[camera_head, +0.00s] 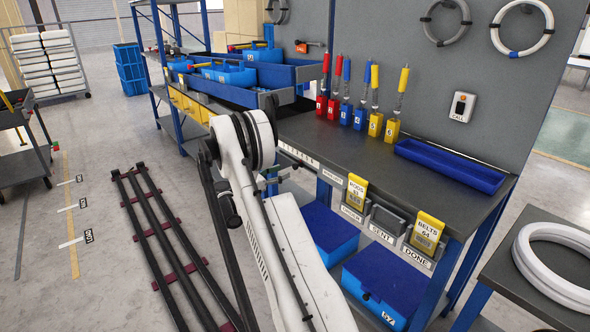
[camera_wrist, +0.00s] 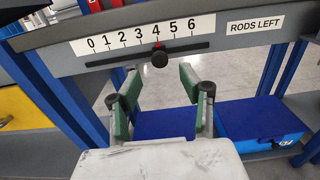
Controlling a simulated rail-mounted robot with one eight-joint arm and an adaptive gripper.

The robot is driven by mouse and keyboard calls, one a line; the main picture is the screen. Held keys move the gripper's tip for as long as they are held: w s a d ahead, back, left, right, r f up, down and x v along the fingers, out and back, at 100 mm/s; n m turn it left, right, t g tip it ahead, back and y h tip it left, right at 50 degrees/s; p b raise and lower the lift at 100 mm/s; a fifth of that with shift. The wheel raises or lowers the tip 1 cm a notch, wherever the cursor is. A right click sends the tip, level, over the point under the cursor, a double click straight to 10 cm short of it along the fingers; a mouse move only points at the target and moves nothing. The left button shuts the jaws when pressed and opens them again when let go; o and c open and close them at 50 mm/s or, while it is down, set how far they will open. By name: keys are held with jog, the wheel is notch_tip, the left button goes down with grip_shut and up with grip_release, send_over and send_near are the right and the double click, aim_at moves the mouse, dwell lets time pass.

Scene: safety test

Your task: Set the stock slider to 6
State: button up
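The stock slider is on the workbench's front edge. In the wrist view its white scale (camera_wrist: 145,34) runs from 0 to 6, above a dark horizontal track. The round black knob (camera_wrist: 160,58) and its red pointer (camera_wrist: 157,45) stand at 4. My gripper (camera_wrist: 160,77) is open, its two green-padded fingers apart, below the knob. Nothing shows between the fingers, and they appear clear of the knob.
A "RODS LEFT" label (camera_wrist: 255,25) is right of the scale. Blue bins (camera_wrist: 262,118) stand below the bench. Card holders with yellow cards (camera_head: 427,232) hang along the bench front. A blue tray (camera_head: 450,165) and several colored tool holders (camera_head: 359,117) are on top.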

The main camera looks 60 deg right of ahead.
aim_at(294, 166)
jog(key=b+x, duration=0.1)
jog(key=x, duration=0.6)
jog(key=shift+d, duration=0.3)
grip_shut()
